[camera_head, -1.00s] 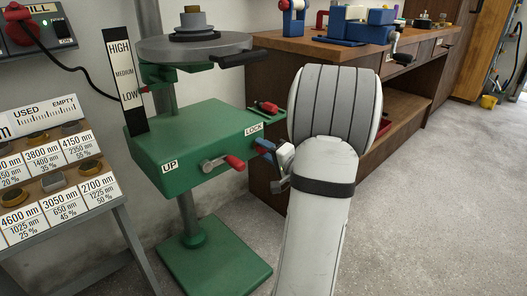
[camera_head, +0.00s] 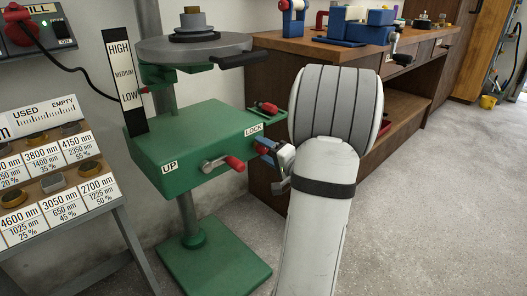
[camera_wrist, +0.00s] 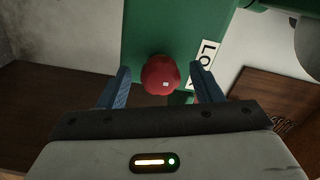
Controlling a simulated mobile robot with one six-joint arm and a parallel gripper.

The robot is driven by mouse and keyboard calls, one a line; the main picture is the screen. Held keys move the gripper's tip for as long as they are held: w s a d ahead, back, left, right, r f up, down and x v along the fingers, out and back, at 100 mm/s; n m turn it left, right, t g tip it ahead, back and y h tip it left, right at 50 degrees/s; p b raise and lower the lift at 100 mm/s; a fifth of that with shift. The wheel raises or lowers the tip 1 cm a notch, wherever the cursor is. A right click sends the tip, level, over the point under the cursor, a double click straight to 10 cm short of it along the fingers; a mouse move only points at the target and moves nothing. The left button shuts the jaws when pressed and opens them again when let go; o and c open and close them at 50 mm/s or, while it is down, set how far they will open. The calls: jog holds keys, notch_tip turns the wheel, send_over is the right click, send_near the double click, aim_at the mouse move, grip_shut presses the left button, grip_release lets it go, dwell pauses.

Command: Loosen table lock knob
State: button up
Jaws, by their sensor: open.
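The red lock knob (camera_wrist: 160,75) sits on the side of the green drill-stand table box (camera_wrist: 140,35), beside the white LOCK label (camera_wrist: 205,62). In the wrist view it shows between my gripper's (camera_wrist: 160,70) two blue fingers, with a gap on each side. My gripper is open and points at the knob. In the head view the knob (camera_head: 262,149) shows at the box's right end, partly covered by my gripper (camera_head: 268,152).
A red-handled crank (camera_head: 233,162) sticks out of the box's front, left of my gripper. A black handle (camera_head: 238,60) juts from the round table (camera_head: 195,47) above. A wooden workbench (camera_head: 270,80) stands behind my arm. The floor at right is clear.

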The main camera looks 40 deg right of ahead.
jog(key=s+p, duration=0.2)
jog(key=s, duration=0.5)
jog(key=shift+s+d, duration=0.15)
jog(key=shift+d, duration=0.15)
